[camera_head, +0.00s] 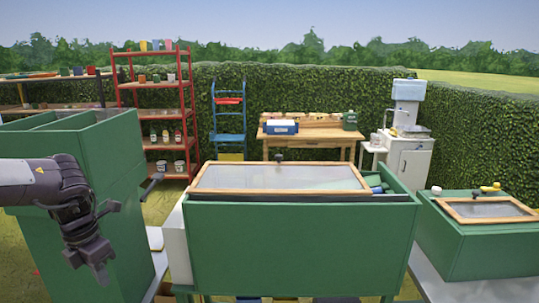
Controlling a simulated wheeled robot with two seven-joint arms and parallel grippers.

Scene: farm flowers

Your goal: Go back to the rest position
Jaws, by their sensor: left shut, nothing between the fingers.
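My left gripper (90,256) hangs at the lower left on my grey arm, its fingers pointing down and closed with nothing between them. It is in front of the tall green divided bin (90,160) and left of the large green box (305,250). I cannot tell from this view whether it touches the bin; it appears apart from it. My right gripper and arm are not in view.
The large green box has a wood-framed glass lid (280,178). A smaller lidded green box (480,245) stands at right. Behind are a red shelf (153,85), a blue ladder (228,120), a wooden bench (320,133) and a white sink unit (408,160). Grass shows between them.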

